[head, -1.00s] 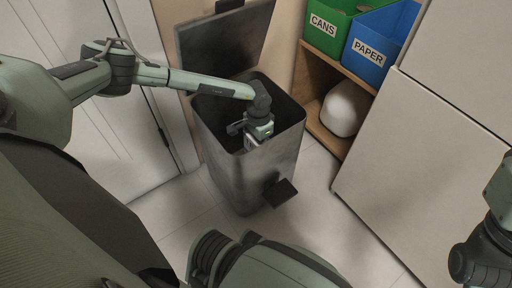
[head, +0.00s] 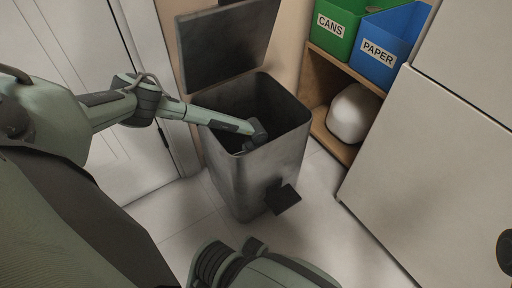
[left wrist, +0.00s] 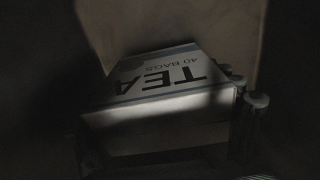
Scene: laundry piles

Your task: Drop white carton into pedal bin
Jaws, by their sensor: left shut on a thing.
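The pedal bin (head: 250,172) is a dark grey metal box on the floor, with its lid (head: 228,45) raised at the back. My left arm reaches down through its open top, and the gripper is hidden inside behind the front rim. In the left wrist view my left gripper (left wrist: 168,122) is shut on the white carton (left wrist: 165,72), a box printed "TEA" and "40 BAGS". One finger shows at its right side; the other is lost in shadow. The carton is hidden in the head view. My right gripper is not seen.
A wooden shelf (head: 317,80) stands right of the bin, with a green CANS box (head: 337,22), a blue PAPER box (head: 391,40) and a white rounded object (head: 354,113). A pale cabinet (head: 430,150) is at the right. The bin's pedal (head: 283,199) juts out in front.

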